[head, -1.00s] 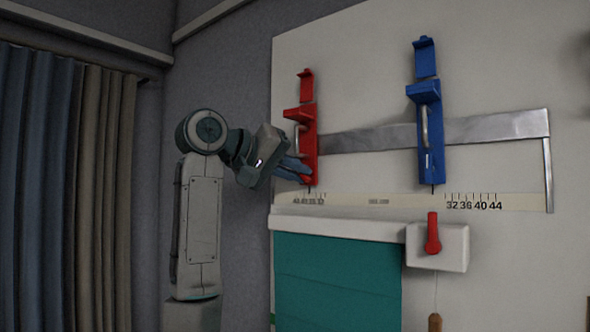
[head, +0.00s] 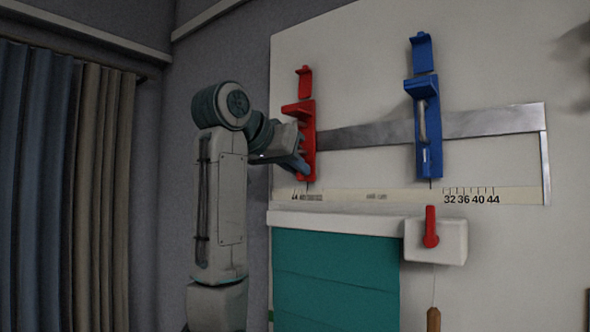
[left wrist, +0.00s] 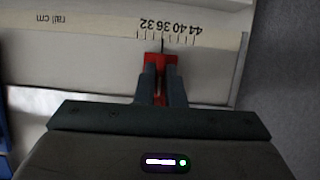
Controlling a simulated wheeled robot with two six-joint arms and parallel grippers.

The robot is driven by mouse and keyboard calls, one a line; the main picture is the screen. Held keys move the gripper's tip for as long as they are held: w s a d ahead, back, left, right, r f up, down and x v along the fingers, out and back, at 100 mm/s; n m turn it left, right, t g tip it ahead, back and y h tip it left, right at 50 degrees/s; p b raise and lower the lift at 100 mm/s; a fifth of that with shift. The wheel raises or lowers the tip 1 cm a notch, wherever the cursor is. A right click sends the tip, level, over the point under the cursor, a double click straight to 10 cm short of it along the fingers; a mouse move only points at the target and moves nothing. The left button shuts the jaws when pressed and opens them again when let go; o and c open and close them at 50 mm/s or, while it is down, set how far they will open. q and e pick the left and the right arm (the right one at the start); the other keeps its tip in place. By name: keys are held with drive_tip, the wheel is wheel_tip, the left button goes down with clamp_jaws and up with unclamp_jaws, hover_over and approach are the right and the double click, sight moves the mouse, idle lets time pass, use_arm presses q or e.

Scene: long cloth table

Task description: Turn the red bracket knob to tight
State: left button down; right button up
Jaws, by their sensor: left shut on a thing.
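The red bracket (head: 304,125) is upright on the metal rail at the left of the pale wall board. My left gripper (head: 303,168) comes from the left and is shut on a part of its lower half. In the left wrist view the two fingers (left wrist: 161,85) close around red material of the bracket (left wrist: 160,62), and its thin pointer stands near 36 on the scale. The fingers and hand hide the knob, so its turn cannot be read. My right gripper is not in view.
A blue bracket (head: 424,130) with a metal handle sits on the same rail (head: 480,122) to the right. Below are a scale strip (head: 350,196), a teal cloth (head: 335,275) and a white box (head: 448,243) with a red lever (head: 431,225). Curtains (head: 60,190) hang far left.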

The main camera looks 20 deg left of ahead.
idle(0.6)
use_arm(q)
drive_tip(key=c, duration=1.8)
unclamp_jaws()
